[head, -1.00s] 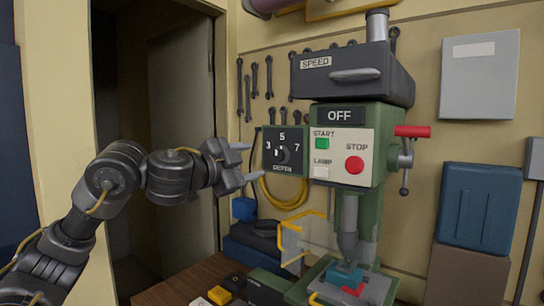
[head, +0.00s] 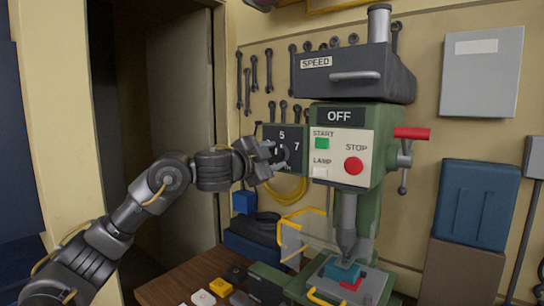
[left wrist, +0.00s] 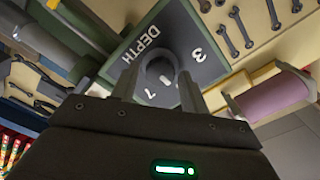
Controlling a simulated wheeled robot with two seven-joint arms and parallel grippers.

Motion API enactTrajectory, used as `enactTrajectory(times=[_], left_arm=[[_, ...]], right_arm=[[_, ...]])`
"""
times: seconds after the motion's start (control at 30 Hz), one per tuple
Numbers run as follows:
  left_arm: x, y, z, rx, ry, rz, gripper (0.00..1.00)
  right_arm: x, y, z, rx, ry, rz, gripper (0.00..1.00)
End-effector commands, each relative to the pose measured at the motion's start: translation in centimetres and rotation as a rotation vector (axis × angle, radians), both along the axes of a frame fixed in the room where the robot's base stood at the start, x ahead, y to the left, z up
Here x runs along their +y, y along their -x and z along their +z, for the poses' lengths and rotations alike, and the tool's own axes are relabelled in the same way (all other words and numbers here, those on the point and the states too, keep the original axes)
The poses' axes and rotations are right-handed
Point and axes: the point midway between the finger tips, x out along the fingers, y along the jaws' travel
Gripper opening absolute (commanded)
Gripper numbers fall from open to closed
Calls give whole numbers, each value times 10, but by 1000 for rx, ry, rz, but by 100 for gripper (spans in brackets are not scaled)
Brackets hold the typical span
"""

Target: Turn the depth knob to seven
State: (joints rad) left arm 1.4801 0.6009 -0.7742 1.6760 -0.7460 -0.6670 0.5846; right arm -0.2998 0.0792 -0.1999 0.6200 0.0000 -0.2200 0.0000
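The depth knob (head: 284,154) is a dark round knob on the dark dial panel (head: 291,135) at the left of the green drill press. In the left wrist view the knob (left wrist: 159,73) carries a short white mark, and the printed 3, 7 and DEPTH show around it. The mark points down and right there; the 5 is hidden, so I cannot tell the exact setting. My left gripper (head: 275,155) is at the panel and covers the 3 in the head view. Its two fingers (left wrist: 157,86) are apart, one on each side of the knob; contact is unclear. My right gripper is out of view.
Right of the dial is the control panel with a green START button (head: 322,143), a red STOP button (head: 354,165) and an OFF display (head: 340,116). A yellow-framed guard (head: 300,232) stands below. Wrenches (head: 254,73) hang behind.

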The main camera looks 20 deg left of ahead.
Motion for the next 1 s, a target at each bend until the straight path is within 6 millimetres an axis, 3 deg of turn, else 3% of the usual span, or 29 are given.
enactTrajectory(times=[0.03, 0.27, 0.67, 1.0], left_arm=[[0, 0, 0, 0, 0, 0, 38], [0, 0, 0, 0, 0, 0, 9], [0, 0, -1, -33, -80, 0, 9], [0, 0, -2, -137, -341, 0, 9]], right_arm=[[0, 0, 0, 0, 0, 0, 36], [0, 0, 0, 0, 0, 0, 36], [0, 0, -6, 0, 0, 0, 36], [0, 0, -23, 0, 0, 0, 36]])
